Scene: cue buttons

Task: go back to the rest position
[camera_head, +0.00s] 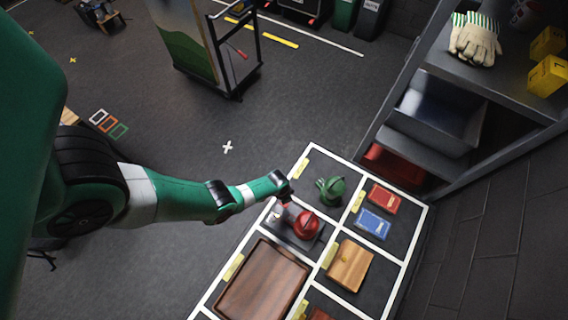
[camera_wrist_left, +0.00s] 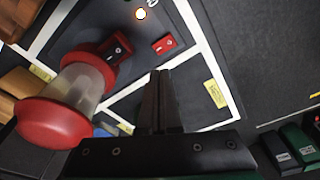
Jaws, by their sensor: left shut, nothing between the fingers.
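A red-topped object (camera_head: 306,225) stands in a grid cell just below the gripper in the head view. In the left wrist view this object (camera_wrist_left: 80,90) has red ends and a pale clear middle, left of the fingers and apart from them. A small red switch (camera_wrist_left: 163,44) and a lit round spot (camera_wrist_left: 140,14) lie beyond the fingertips. My right gripper is not in view.
Other cells hold a green object (camera_head: 331,190), a red item (camera_head: 383,199), a blue item (camera_head: 373,223), a wooden box (camera_head: 349,265) and a brown tray (camera_head: 263,284). A grey shelf (camera_head: 470,95) stands right. Open floor (camera_head: 190,110) lies above my arm.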

